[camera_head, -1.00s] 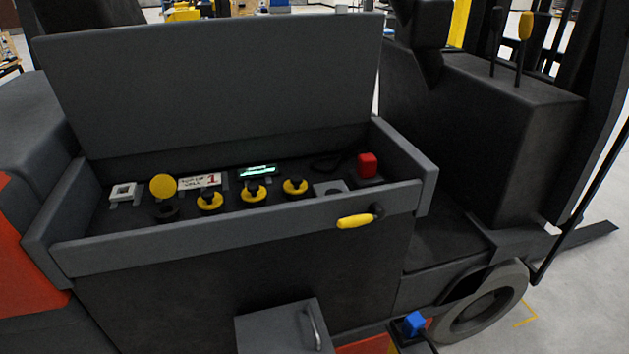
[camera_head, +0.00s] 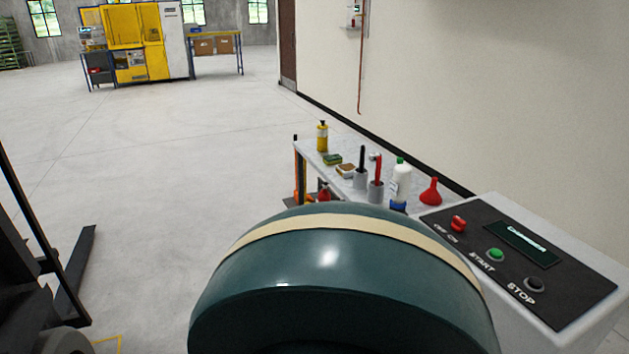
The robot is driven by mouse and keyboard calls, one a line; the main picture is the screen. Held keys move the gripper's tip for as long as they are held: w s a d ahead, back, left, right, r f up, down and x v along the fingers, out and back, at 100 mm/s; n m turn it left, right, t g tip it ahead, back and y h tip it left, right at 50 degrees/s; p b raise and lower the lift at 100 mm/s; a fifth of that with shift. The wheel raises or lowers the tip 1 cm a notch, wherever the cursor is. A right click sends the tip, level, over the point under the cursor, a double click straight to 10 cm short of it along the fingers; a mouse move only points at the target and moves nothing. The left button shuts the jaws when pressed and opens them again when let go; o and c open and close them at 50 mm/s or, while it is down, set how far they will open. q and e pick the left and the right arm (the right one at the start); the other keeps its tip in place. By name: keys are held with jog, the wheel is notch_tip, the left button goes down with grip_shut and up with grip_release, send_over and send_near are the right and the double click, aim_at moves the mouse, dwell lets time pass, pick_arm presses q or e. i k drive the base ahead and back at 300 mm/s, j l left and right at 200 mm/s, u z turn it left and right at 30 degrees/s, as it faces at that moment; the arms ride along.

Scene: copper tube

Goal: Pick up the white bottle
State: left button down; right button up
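The white bottle (camera_head: 401,178) has a green cap and stands upright on a small table (camera_head: 310,150) beyond the large dark green rounded body. Its lower part is partly covered by a small blue thing (camera_head: 398,206). No gripper of mine shows in the head view, so I cannot see whether either one is open or shut.
A red funnel (camera_head: 431,191), dark tools in grey cups (camera_head: 376,192), a sponge (camera_head: 332,159) and a yellow bottle (camera_head: 322,137) share the table. A green rounded body (camera_head: 340,285) with a cream band and a control panel (camera_head: 520,262) stand in front. Open floor lies left.

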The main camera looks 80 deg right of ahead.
aim_at(399, 187)
jog(key=z, duration=3.15)
